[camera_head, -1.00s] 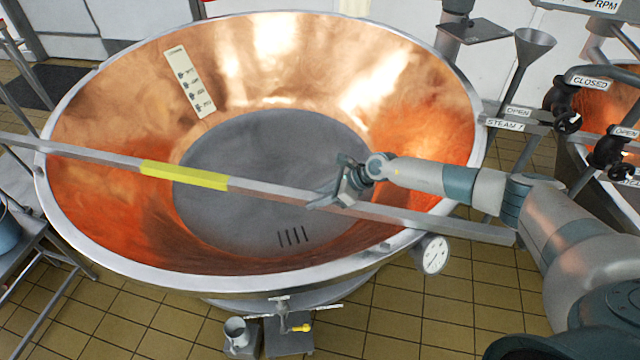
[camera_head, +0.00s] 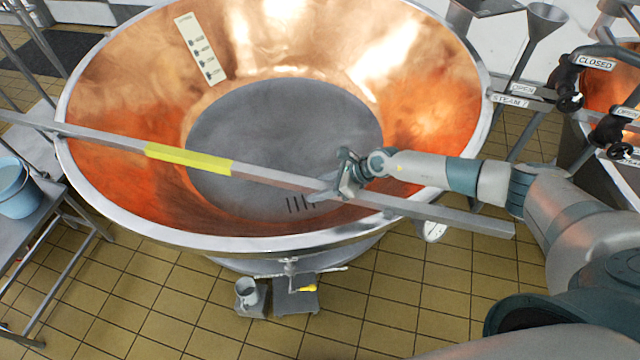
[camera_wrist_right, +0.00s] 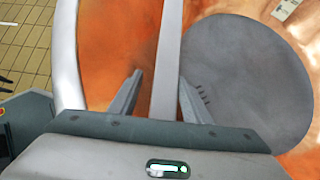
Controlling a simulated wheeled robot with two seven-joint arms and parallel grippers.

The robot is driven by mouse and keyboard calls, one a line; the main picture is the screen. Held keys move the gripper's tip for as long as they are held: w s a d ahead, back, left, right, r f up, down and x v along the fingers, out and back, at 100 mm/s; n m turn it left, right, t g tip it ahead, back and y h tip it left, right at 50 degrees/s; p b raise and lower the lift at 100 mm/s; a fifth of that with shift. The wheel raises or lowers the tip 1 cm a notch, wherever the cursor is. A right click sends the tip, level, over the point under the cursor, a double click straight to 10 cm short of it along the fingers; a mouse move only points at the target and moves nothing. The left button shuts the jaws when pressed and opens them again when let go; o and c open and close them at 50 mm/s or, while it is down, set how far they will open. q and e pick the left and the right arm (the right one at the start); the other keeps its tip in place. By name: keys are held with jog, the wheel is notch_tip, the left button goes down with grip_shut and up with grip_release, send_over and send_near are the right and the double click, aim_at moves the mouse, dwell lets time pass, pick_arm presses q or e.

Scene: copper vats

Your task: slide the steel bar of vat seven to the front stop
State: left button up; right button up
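The steel bar (camera_head: 270,177), with a yellow band (camera_head: 188,159), lies across the copper vat (camera_head: 110,90) and reaches past its rim on both sides. My right gripper (camera_head: 345,182) straddles the bar right of the band. In the right wrist view, its fingers (camera_wrist_right: 160,85) stand on either side of the bar (camera_wrist_right: 168,50). A gap shows beside the left finger; the right finger looks close to or touching the bar. I cannot make out the front stop. My left gripper is out of view.
A side table with a blue bucket (camera_head: 17,188) stands at the left. Pipes with valves and a "STEAM 7" sign (camera_head: 510,101) are at the right. A dial (camera_head: 432,231) hangs at the front right rim, partly behind the bar.

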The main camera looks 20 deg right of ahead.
jog(key=shift+d+r, duration=0.1)
jog(key=shift+r, duration=0.05)
jog(key=shift+w+d, duration=0.1)
jog(key=shift+s+d+r, duration=0.25)
jog(key=shift+d+r, duration=0.1)
jog(key=shift+r, duration=0.1)
jog(key=b+v, duration=0.4)
jog(key=v, duration=1.2)
jog(key=shift+s+a, duration=0.15)
jog(key=shift+r, duration=0.1)
